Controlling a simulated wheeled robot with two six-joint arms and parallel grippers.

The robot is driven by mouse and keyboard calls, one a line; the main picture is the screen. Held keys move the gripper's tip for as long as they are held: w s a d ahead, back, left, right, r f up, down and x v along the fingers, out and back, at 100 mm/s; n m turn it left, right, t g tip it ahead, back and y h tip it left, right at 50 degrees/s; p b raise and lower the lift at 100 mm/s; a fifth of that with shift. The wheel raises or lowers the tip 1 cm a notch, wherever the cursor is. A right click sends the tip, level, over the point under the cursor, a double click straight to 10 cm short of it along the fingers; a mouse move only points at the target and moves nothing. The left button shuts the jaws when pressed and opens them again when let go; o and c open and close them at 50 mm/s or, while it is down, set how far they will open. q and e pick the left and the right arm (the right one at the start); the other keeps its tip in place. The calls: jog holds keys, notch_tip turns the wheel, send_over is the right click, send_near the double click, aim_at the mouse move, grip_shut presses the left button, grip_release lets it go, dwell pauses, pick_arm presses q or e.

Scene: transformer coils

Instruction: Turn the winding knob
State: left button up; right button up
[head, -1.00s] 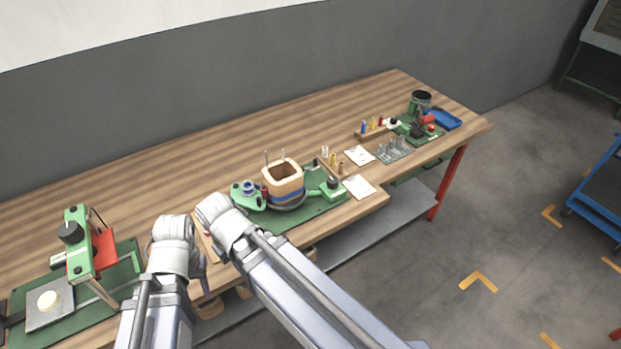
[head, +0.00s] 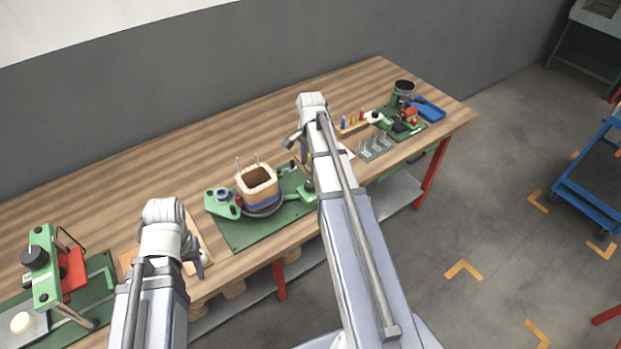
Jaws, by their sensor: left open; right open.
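The winding station (head: 237,236) is a green plate at mid-table. It carries a wooden coil form (head: 257,182) with blue and dark bands, and a green block (head: 306,191) with a small dark knob at its right. I cannot tell for certain that this is the winding knob. My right gripper (head: 298,145) is open, up and right of the coil form, by the card area; its wrist hides part of it. My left gripper (head: 199,262) is open and low over the front of the table, left of the winding station, mostly hidden by its wrist.
A green press (head: 42,268) with a black knob stands at the left. Coloured pegs (head: 352,119), a grey pin plate (head: 376,147) and a blue tray (head: 427,108) lie at the right. The back of the table is clear.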

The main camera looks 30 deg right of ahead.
aim_at(310, 183)
jog(key=shift+s, duration=0.1)
jog(key=shift+a+f+b, duration=0.1)
jog(key=shift+f+b, duration=0.75)
jog(key=shift+f, duration=0.05)
notch_tip(310, 183, down, 6)
jog(key=b, duration=0.6)
jog(key=shift+c, duration=0.3)
grip_shut()
